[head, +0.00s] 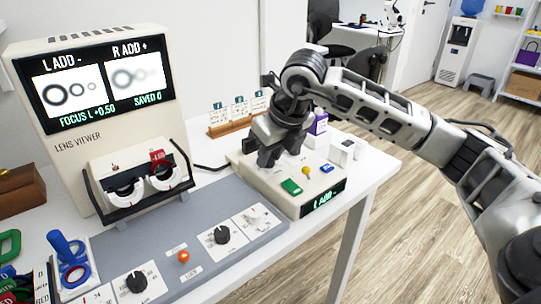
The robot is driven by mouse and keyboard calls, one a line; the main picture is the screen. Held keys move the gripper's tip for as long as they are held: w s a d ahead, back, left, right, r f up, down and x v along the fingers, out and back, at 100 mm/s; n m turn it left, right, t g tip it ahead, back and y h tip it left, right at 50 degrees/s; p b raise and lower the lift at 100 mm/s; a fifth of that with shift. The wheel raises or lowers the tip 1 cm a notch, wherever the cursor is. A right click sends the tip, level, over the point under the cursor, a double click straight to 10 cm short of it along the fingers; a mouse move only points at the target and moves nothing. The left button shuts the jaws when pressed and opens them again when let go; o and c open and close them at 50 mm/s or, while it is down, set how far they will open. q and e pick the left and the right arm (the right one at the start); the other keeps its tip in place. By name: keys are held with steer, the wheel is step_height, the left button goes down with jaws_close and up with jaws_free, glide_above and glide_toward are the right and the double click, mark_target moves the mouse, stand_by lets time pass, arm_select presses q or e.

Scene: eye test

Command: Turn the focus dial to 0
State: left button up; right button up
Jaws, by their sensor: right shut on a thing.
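The lens viewer (95,115) stands at the left; its screen (105,80) reads "L ADD -", "R ADD +", "FOCUS L +0.50" and "SAVED 0". On the grey panel (195,213) in front are a black dial (136,282), another black dial (222,235) and a whitish dial (256,216). Their markings are too small to tell which one is the focus dial. My right gripper (280,156) points down at the back of a cream control box (281,200), away from these dials. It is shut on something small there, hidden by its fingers. My left gripper is not in view.
An orange button (184,256) sits on the panel. A wooden card rack (232,127) stands behind.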

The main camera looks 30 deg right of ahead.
steer(key=n+y, duration=0.1)
steer(key=n, duration=0.1)
steer(key=shift+d+n, duration=0.15)
steer(key=shift+n, duration=0.15)
steer(key=shift+w+r+n+g+y, duration=0.1)
steer(key=shift+n+g+y, duration=0.4)
steer(key=shift+n, duration=1.3)
steer(key=o, duration=1)
steer(key=shift+d, duration=0.1)
